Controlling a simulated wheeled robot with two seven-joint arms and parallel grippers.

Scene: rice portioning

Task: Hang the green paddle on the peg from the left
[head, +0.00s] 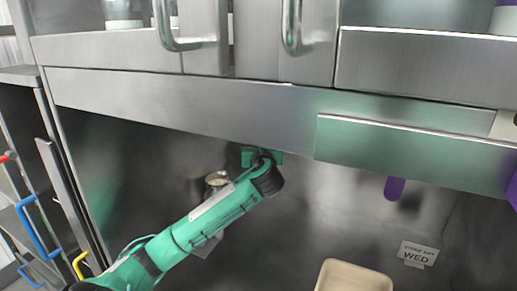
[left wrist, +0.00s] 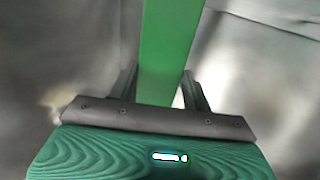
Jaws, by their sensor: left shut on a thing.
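The green paddle (left wrist: 168,50) shows in the left wrist view as a flat green bar running up out of the top edge. My left gripper (left wrist: 160,92) is shut on it, with one dark finger on each side. In the head view my left gripper (head: 262,158) is just under the lower edge of the steel cabinet front, near the middle. The paddle cannot be made out there, as my wrist and the panel hide it. No peg can be made out in either view. My right gripper is not in view.
The steel cabinet front (head: 150,98) and a lower panel (head: 420,155) overhang the workspace. A purple piece (head: 395,188) hangs below the panel. A metal container (head: 216,180) is behind my arm. A tan tray (head: 330,270) and a label marked WED (head: 418,254) are lower right.

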